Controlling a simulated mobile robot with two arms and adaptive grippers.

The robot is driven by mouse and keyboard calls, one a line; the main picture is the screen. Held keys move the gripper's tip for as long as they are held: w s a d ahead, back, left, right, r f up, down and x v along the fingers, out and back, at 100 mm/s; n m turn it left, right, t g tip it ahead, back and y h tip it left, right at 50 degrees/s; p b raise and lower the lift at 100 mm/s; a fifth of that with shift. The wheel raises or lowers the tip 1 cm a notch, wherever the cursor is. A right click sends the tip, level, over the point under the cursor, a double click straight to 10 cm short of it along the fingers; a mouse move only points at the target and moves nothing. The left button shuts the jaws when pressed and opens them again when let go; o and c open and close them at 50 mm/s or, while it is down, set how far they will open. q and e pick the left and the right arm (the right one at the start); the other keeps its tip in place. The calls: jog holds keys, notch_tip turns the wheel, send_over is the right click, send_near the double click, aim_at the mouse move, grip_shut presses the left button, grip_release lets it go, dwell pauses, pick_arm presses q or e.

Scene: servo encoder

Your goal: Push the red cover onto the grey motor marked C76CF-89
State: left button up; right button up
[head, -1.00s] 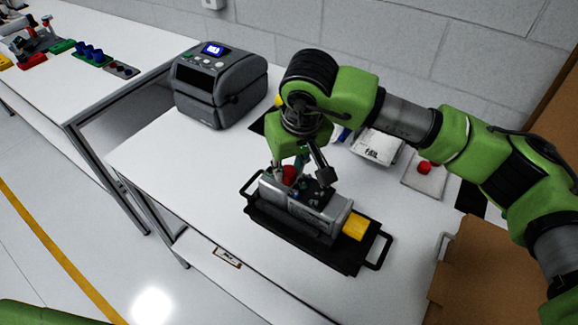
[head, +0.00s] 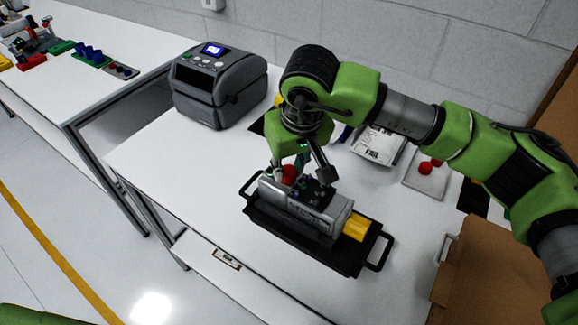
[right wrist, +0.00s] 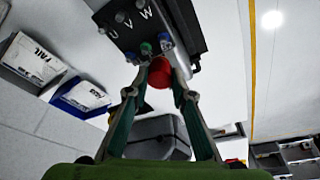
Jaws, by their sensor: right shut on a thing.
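My right gripper (head: 303,178) is above the motor's left part, shut on a red cover (head: 289,172). In the right wrist view the red cover (right wrist: 160,72) sits between the fingertips, close to green and blue connectors (right wrist: 147,48) on the dark box lettered U V W (right wrist: 128,22). I cannot tell whether the cover touches the motor. My left gripper is not in view.
A grey label printer (head: 218,85) stands behind left on the table. White bins (head: 378,147) lie behind the arm, one marked FAIL; another pale bin (head: 425,182) holds red pieces. A cardboard box (head: 500,265) is at right. The table left of the tray is clear.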

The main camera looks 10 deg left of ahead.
jog(key=shift+b, duration=0.5)
dwell(0.3)
jog(key=shift+f+b, duration=0.55)
jog(key=shift+b, duration=0.15)
dwell(0.8)
jog(key=shift+s+f+b, duration=0.2)
jog(key=shift+f+b, duration=0.1)
jog(key=shift+b, duration=0.25)
dwell(1.8)
jog(key=o, duration=0.7)
jog(key=shift+o, duration=0.2)
jog(key=shift+w, duration=0.1)
jog(key=shift+r, duration=0.15)
